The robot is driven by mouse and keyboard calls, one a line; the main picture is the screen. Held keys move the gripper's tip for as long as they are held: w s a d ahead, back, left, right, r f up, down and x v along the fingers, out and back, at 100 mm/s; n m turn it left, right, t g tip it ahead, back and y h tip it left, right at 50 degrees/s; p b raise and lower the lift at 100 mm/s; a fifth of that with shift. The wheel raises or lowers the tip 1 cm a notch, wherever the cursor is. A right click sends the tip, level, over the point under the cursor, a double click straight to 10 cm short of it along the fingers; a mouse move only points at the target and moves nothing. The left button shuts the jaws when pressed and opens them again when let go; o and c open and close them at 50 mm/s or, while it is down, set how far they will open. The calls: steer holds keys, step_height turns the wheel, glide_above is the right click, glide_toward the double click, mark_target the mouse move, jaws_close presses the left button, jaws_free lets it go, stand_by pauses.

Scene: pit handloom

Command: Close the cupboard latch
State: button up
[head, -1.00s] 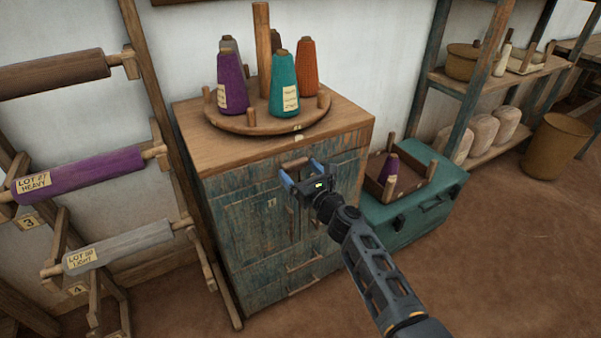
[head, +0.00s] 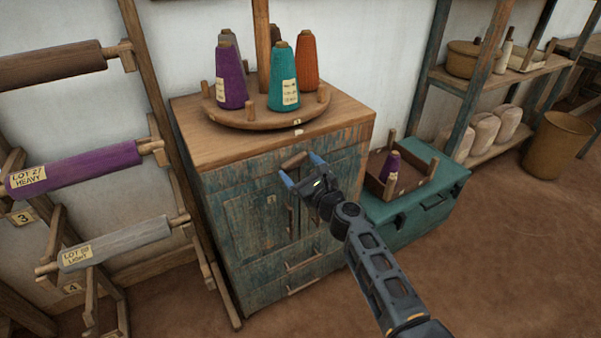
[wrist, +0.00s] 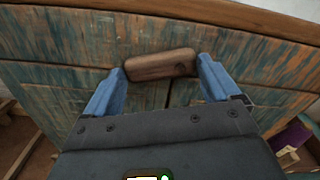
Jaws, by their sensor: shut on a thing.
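The cupboard (head: 225,195) has worn blue-green doors and a brown wooden top. Its latch (head: 294,161), a short brown wooden bar, sits near the top of the door front. In the wrist view the latch (wrist: 162,65) lies nearly level, right end slightly higher, across the upright seam between the doors. My gripper (head: 300,168) is at the latch, its blue fingers at the bar's two ends; the wrist view shows this grip (wrist: 162,75) too. It is shut on the latch. The doors look flush. The fingers partly hide the latch's ends.
A round wooden stand (head: 262,120) with several thread cones is on the cupboard top. A teal chest (head: 425,205) with a small tray stands close on the right. A rack of rollers (head: 90,165) is on the left. Open floor (head: 510,265) lies at the right front.

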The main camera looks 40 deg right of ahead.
steer(key=shift+s+d+f+n+b, duration=0.1)
steer(key=shift+d+f+n+b, duration=0.2)
steer(key=shift+n+b, duration=1.6)
steer(key=shift+s+d+f+n+b, duration=0.1)
steer(key=shift+d+f+n+b, duration=0.2)
steer(key=shift+n+b, duration=1.65)
steer(key=shift+s+d+f+n+b, duration=0.15)
steer(key=shift+d+n+b, duration=0.3)
steer(key=shift+n, duration=2.8)
steer(key=o, duration=0.8)
steer(key=shift+v, duration=3.85)
